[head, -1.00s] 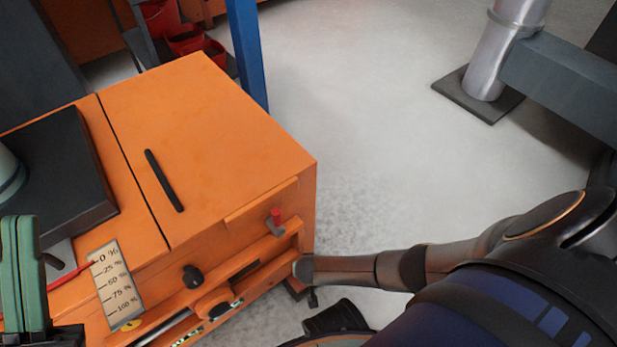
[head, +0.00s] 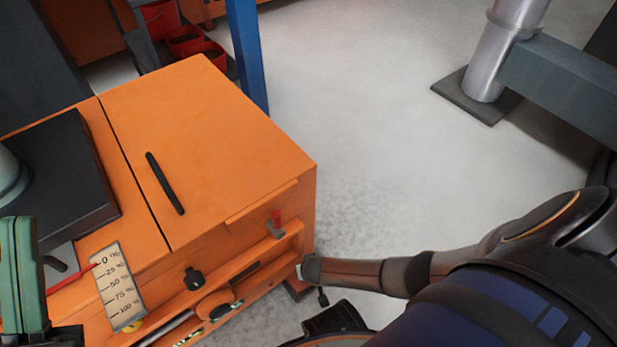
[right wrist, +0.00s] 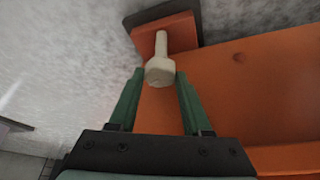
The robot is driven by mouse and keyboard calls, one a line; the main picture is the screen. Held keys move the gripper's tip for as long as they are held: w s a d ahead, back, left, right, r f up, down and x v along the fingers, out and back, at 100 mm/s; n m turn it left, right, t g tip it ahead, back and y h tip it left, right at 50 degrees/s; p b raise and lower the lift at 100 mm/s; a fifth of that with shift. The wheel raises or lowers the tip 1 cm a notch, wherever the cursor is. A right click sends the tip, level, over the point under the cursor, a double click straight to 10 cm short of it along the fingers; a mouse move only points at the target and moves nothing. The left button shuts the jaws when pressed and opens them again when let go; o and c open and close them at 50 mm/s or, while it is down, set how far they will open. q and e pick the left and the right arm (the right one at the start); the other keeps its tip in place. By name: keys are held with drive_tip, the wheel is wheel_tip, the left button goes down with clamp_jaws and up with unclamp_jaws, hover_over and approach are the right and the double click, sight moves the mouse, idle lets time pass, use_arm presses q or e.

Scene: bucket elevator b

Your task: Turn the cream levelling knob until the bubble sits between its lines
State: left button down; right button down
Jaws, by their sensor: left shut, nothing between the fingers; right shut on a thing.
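The cream levelling knob (right wrist: 159,70) shows in the right wrist view, with a pale stem rising from it to an orange plate. My right gripper (right wrist: 160,78) is shut on the knob, with its green fingers on either side. In the head view my right arm reaches low to the front right corner of the orange machine; the knob and right fingertips are hidden there. My left gripper (head: 22,275) is at the left edge of the head view, green-fingered, shut and empty. I cannot make out the bubble or its lines.
The orange machine housing (head: 215,150) carries a black bar (head: 165,183), a percent scale plate (head: 118,288) with a red pointer, a black knob (head: 194,279) and a red-topped lever (head: 276,219). A blue post (head: 247,55) stands behind.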

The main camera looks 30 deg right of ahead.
use_arm(q)
drive_tip(key=shift+r+p, duration=0.35)
drive_tip(key=shift+r, duration=0.1)
use_arm(e)
drive_tip(key=shift+d+n+y, duration=0.15)
drive_tip(key=shift+n+y, duration=0.55)
drive_tip(key=shift+n, duration=1.1)
use_arm(q)
drive_tip(key=shift+a, duration=0.1)
use_arm(e)
drive_tip(key=shift+c, duration=1.7)
unclamp_jaws()
use_arm(q)
wheel_tip(320, 180, up, 11)
drive_tip(key=a+p, duration=0.1)
drive_tip(key=p, duration=0.8)
drive_tip(key=shift+s+f+t+p, duration=0.15)
drive_tip(key=shift+s+t+p, duration=0.15)
drive_tip(key=shift+p, duration=0.1)
use_arm(e)
drive_tip(key=v, duration=1.2)
drive_tip(key=shift+s+r, duration=0.15)
drive_tip(key=shift+r, duration=0.1)
